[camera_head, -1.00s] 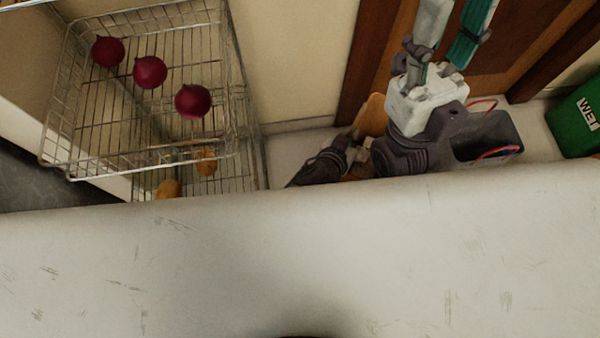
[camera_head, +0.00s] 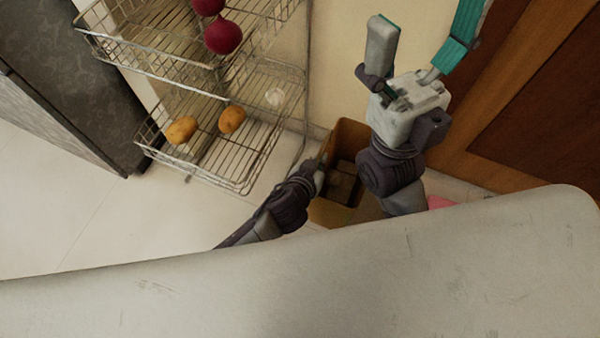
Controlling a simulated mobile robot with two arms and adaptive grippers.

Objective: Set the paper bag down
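The paper bag (camera_head: 350,134) is brown and open at the top, in the middle of the head view. Its inside shows as dark, and its lower part is cut off by my pale body. My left gripper (camera_head: 321,168) comes in from the lower left and meets the bag's left rim. It appears shut on that rim, though its fingers are small and partly hidden. Whether the bag's base touches the floor cannot be told. My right gripper (camera_head: 424,30) is empty, with its grey finger and teal finger spread wide apart, up and right of the bag.
A wire rack (camera_head: 225,150) stands left of and close to the bag, holding red onions (camera_head: 222,36) and yellow-brown potatoes (camera_head: 232,119). A dark cabinet (camera_head: 75,70) stands at far left. Bare pale floor (camera_head: 120,220) lies left of the bag. A brown wooden door (camera_head: 540,110) is at right.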

